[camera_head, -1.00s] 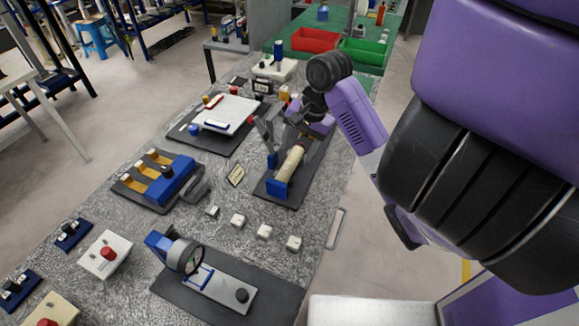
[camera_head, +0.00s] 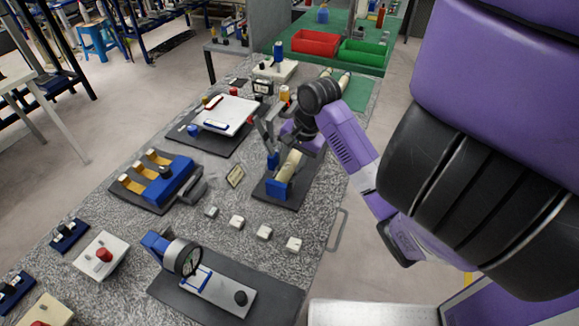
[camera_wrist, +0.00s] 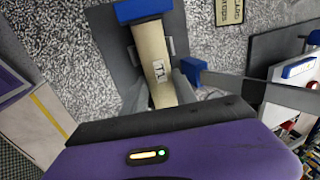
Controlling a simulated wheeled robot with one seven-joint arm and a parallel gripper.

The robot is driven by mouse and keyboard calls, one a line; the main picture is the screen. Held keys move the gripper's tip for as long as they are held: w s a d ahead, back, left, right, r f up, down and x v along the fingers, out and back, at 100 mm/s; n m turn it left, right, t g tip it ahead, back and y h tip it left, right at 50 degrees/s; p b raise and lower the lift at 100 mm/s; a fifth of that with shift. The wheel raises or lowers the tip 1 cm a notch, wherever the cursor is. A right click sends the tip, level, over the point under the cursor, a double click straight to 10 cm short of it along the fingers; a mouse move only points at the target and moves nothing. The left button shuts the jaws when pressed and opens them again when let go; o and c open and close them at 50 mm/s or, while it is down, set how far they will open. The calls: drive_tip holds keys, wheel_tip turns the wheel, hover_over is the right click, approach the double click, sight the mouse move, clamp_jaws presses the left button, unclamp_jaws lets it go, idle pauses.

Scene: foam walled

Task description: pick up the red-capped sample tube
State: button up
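I cannot make out a tube with a red cap for certain in either view. A cream cylinder (camera_head: 289,165) with a dark printed label lies in a holder with a blue end block (camera_head: 278,189) on a dark base plate. The cylinder (camera_wrist: 155,62) and blue block (camera_wrist: 143,10) fill the upper middle of the wrist view. My gripper (camera_head: 292,138) is over the far end of this holder, close to the cylinder.
A white board (camera_head: 226,113) on a dark mat lies left of my arm. A blue block fixture (camera_head: 167,184) and several small white cubes (camera_head: 237,222) are nearer. A dial fixture (camera_head: 184,257) is in front. Red (camera_head: 315,42) and green (camera_head: 364,53) bins stand at the back.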

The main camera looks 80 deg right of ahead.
clamp_jaws()
drive_tip(key=shift+r, duration=0.15)
